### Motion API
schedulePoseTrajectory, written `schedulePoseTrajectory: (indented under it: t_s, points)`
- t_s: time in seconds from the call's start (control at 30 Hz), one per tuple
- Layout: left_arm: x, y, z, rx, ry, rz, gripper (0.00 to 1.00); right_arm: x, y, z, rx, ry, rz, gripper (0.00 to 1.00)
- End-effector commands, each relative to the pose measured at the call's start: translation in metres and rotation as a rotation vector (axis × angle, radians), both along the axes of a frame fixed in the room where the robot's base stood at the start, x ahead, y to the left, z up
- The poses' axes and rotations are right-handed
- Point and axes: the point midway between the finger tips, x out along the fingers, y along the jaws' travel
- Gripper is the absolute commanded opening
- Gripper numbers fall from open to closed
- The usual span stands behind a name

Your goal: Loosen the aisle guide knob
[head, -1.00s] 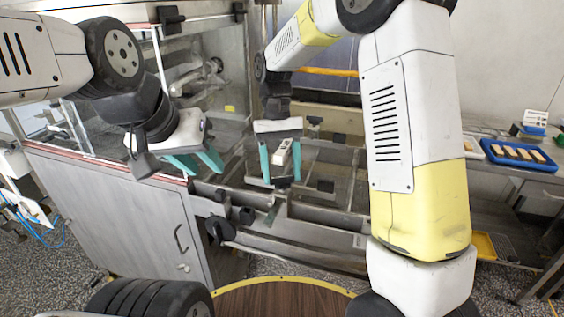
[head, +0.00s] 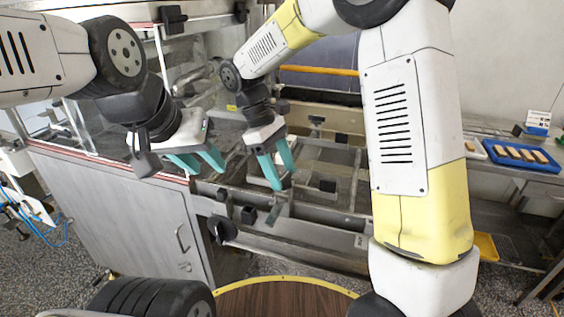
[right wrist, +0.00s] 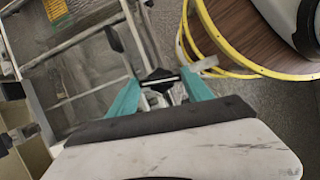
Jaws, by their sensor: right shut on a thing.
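My right gripper (head: 282,183) reaches down to the metal guide rails, its teal fingers tilted to the lower right. In the right wrist view, the fingertips (right wrist: 161,84) close in on a small dark knob (right wrist: 158,76) at a rail, with metal fittings just below it. In the head view this knob is mostly hidden by the fingers. The gripper is shut on it. My left gripper (head: 210,169) hangs above the near rail at the left, with its two teal fingers apart and nothing between them.
Other black knobs (head: 248,215) sit along the near rail. A grey cabinet (head: 110,215) stands at the left, with a glass-sided housing above. A blue tray (head: 487,146) with several bars lies at the right. A round wooden top (head: 285,302) is in front.

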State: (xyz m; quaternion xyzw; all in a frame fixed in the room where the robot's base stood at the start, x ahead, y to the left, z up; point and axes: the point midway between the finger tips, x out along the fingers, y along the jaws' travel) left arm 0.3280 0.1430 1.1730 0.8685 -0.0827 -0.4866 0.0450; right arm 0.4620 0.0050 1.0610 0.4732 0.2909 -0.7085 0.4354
Motion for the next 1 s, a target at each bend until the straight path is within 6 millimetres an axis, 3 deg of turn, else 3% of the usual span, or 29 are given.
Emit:
schedulePoseTrajectory:
  t_s: [0.33,0.9,0.93,1.0]
  points:
    - [0.0000,0.0000,0.0000,0.000,0.000,0.000,0.36,-0.0007,-0.0003,0.0002,-0.001,-0.001,0.146,0.18]
    - [0.0000,0.0000,0.0000,0.000,0.000,0.000,0.36,-0.0007,-0.0003,0.0000,-0.001,0.000,0.170,0.18]
    - [0.0000,0.0000,0.0000,0.000,0.000,0.000,0.36,-0.0007,-0.0003,0.0000,-0.001,-0.001,0.169,0.64]
    - [0.0000,0.0000,0.0000,0.000,0.000,0.000,0.36,-0.0007,-0.0003,0.0000,-0.001,-0.001,0.169,0.78]
